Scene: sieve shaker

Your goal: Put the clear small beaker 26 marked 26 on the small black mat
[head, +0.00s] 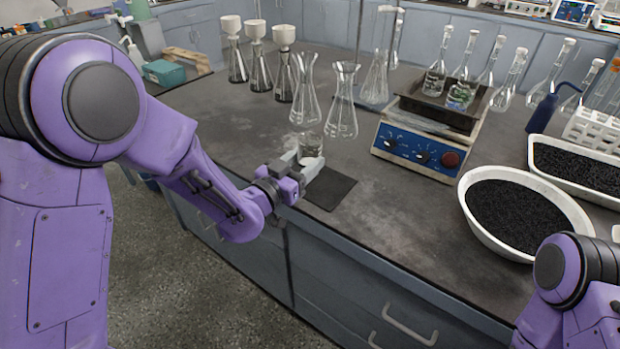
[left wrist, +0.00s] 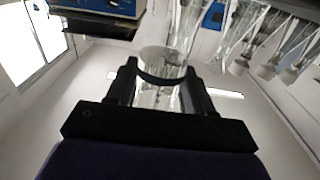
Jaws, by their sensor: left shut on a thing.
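A clear small beaker (head: 310,145) is held in my left gripper (head: 304,165), over or just behind the back left edge of the small black mat (head: 331,190). I cannot read its number. In the left wrist view the beaker (left wrist: 160,96) stands between the two black fingers of the gripper (left wrist: 162,78), which are shut on it. The head view does not show clearly whether its base touches anything. The gripper hides part of the beaker and part of the mat. My right gripper is out of view; only part of the right arm shows at lower right.
Two clear conical flasks (head: 342,105) stand behind the beaker, with several funnel-topped flasks (head: 284,65) farther back. A white bowl of black grains (head: 515,212) is at front right. The bench edge runs just in front of the mat.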

